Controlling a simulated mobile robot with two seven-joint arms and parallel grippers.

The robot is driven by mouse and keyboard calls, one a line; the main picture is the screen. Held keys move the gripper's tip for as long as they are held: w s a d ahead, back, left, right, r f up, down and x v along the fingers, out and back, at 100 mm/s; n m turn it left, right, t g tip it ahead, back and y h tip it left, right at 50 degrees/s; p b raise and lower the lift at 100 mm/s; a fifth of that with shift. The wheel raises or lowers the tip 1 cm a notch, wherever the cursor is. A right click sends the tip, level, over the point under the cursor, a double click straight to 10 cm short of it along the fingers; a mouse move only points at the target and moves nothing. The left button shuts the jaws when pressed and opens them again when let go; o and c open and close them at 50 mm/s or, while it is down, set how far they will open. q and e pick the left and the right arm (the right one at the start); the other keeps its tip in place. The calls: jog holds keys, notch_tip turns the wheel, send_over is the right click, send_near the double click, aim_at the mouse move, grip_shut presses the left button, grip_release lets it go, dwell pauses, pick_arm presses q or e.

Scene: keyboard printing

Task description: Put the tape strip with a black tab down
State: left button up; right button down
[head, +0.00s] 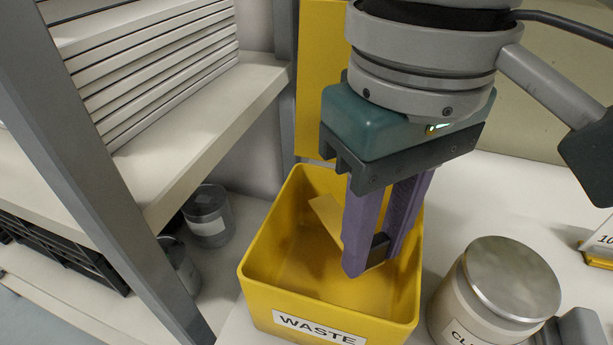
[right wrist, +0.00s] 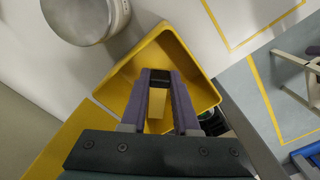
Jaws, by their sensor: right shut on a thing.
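My right gripper (head: 371,262) has purple fingers pointing down into a yellow bin marked WASTE (head: 262,285). It is shut on the black tab (head: 378,248) of a tan tape strip (head: 328,214). The strip slants up and to the left from the tab, inside the bin's outline in the head view. In the right wrist view the gripper (right wrist: 160,80) holds the black tab between its fingertips, with the tan strip (right wrist: 157,104) behind it and the bin (right wrist: 196,72) around it. I cannot tell whether the strip touches the bin. My left gripper is not in view.
A lidded container (head: 500,300) with a partly hidden label stands right of the bin. A grey post (head: 100,170) and shelving (head: 215,120) are at left, with grey cups (head: 208,215) on a lower surface. A yellow panel (head: 320,90) stands behind the bin.

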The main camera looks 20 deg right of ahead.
aim_at(358, 298)
notch_tip(358, 298, down, 9)
jog(key=shift+f+b, duration=0.1)
jog(key=shift+b, duration=0.95)
jog(key=shift+f, duration=0.15)
jog(key=shift+f, duration=0.15)
jog(key=c, duration=0.7)
grip_release()
jog(key=shift+o, duration=0.2)
